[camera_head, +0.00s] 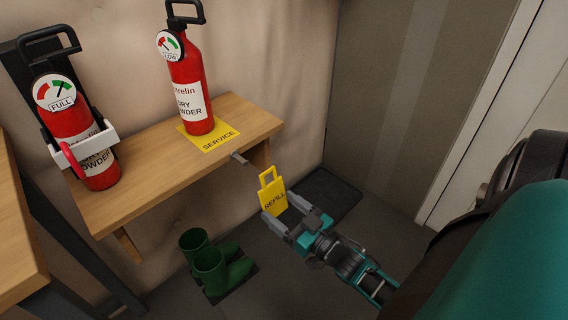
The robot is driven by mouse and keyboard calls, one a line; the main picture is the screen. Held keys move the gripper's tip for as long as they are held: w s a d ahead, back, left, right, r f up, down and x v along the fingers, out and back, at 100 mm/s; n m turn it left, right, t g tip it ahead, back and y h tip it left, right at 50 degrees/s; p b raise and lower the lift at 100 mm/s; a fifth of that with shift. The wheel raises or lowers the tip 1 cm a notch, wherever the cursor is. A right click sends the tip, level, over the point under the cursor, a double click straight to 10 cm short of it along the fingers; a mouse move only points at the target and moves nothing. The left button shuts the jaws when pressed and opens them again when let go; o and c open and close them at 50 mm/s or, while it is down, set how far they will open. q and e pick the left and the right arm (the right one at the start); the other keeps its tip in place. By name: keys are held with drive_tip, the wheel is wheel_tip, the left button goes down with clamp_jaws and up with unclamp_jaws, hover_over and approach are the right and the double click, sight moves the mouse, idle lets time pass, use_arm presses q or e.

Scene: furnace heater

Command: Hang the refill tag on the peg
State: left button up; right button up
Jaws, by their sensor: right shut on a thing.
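The yellow refill tag (272,198) is held upright, with its loop handle at the top and "REFILL" on its face. My right gripper (287,212) is shut on the lower part of the tag. A short grey peg (239,158) sticks out below the front edge of the wooden shelf (150,160), near its right end. The tag is apart from the peg, lower and to the right of it in the picture. My left gripper is not in view.
A red extinguisher (188,85) with a LOW gauge stands on a yellow SERVICE mat (222,143) on the shelf. Another extinguisher (98,176), gauge FULL, sits in a wall bracket at left. Green boots (211,268) stand on the floor below. A dark mat (330,192) lies behind the gripper.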

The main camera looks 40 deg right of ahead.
sight(264, 196)
drive_tip(key=shift+w+a+f+b, duration=0.15)
drive_tip(key=shift+w+b, duration=0.2)
drive_tip(key=shift+w, duration=0.4)
drive_tip(key=shift+w+d+f+b, duration=0.1)
drive_tip(key=shift+w+b, duration=0.25)
drive_tip(key=shift+w, duration=0.35)
drive_tip(key=shift+w+a+f+b, duration=0.15)
drive_tip(key=shift+w+b, duration=0.35)
drive_tip(key=shift+w, duration=0.45)
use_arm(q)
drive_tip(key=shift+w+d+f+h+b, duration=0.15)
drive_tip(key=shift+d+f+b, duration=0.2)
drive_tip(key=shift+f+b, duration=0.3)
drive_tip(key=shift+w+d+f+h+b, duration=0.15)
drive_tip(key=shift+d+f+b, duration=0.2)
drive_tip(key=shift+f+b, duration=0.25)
use_arm(e)
drive_tip(key=shift+w+a+f, duration=0.1)
drive_tip(key=shift+w+f, duration=0.1)
drive_tip(key=shift+w, duration=0.6)
drive_tip(key=shift+w+f, duration=0.15)
drive_tip(key=shift+w, duration=0.7)
drive_tip(key=shift+w+a+f, duration=0.1)
drive_tip(key=shift+w+f, duration=0.1)
drive_tip(key=shift+w, duration=0.6)
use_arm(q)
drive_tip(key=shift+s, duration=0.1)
use_arm(e)
drive_tip(key=o, duration=1)
drive_tip(key=shift+c, duration=0.2)
